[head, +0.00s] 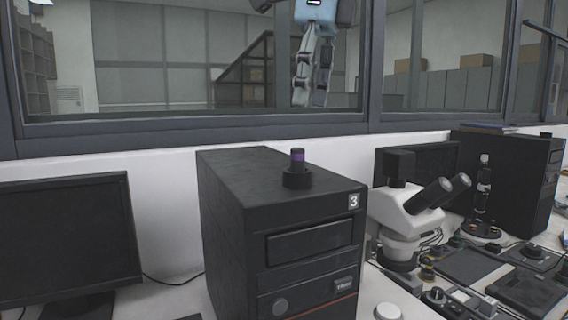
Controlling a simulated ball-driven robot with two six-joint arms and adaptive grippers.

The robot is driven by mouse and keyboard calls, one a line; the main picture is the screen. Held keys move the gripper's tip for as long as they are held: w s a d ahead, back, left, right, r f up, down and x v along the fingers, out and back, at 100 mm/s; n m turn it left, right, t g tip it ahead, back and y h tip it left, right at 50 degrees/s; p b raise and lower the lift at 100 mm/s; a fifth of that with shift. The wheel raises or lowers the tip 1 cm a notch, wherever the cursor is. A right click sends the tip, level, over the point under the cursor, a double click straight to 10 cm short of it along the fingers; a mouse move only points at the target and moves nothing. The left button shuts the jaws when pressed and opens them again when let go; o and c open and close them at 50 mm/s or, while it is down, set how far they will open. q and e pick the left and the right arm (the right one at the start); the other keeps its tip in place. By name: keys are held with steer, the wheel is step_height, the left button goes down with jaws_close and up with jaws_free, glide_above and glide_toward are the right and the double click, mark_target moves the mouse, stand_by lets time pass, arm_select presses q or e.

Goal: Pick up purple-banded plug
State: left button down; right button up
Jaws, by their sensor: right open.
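My right gripper (311,101) comes in from the top edge, with a light blue body and two grey jointed fingers pointing down. The fingers are apart, with nothing between them. In the picture they are above the plug and slightly to its right, clear of it. The depth between them is hard to judge. My left gripper is not in view.
A black monitor (65,235) stands at the left. A white microscope (398,212) stands close right of the tower. Another dark tower (508,172) and several small devices crowd the right. A window frame (190,133) runs behind. The tower top around the holder is clear.

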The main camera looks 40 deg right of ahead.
mark_target(297, 150)
steer(key=f, duration=0.6)
steer(key=w+a+f, duration=0.1)
steer(key=f, duration=0.2)
steer(key=shift+f, duration=0.1)
jaws_close()
